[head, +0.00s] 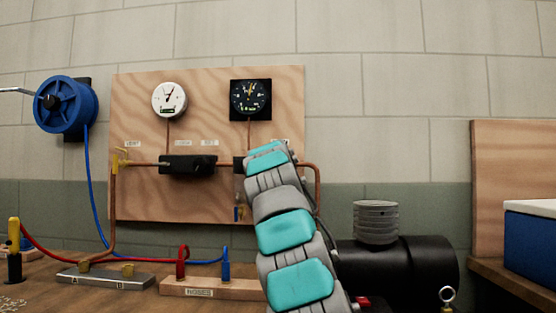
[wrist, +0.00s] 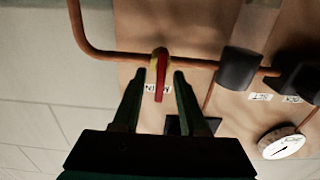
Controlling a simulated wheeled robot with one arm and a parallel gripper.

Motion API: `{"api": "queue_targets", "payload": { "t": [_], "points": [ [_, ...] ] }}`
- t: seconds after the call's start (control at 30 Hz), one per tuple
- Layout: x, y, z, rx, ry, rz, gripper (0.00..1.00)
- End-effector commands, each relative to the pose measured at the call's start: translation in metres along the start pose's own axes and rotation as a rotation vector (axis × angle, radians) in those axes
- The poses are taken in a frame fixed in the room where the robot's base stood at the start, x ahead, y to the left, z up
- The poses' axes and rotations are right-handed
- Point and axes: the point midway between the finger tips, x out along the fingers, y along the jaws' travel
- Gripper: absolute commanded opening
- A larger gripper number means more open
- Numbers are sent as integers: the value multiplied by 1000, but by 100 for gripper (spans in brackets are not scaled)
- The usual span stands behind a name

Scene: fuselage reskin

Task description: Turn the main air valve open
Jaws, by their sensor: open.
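The main air valve has a red handle (wrist: 160,80) on a brass-coloured body (wrist: 160,56) on the copper pipe (wrist: 110,54), seen in the wrist view. My gripper (wrist: 160,76) is open, with one dark finger on each side of the handle. The handle's end lies between the fingertips; I see gaps on both sides and cannot judge the depth. A small label, partly covered by the handle, is on the board behind. In the head view my arm hides the valve and my gripper.
The wooden board (head: 140,95) carries a white gauge (head: 169,99), a black gauge (head: 251,99), a black block (head: 188,166) and a yellow vent valve (head: 121,160). A blue hose reel (head: 66,104) hangs left. A black cylinder (head: 405,270) is right of my arm.

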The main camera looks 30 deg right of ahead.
Motion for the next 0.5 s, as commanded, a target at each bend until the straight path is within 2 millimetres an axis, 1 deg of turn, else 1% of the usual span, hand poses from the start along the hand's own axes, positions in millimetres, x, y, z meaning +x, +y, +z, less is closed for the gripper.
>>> {"api": "queue_targets", "payload": {
  "t": [0.07, 0.2, 0.5],
  "points": [
    [4, -1, -3, 1, 3, -2, 42],
    [8, 0, -2, 1, 3, -2, 42],
    [10, 0, -1, 1, 2, 0, 42]
  ]
}}
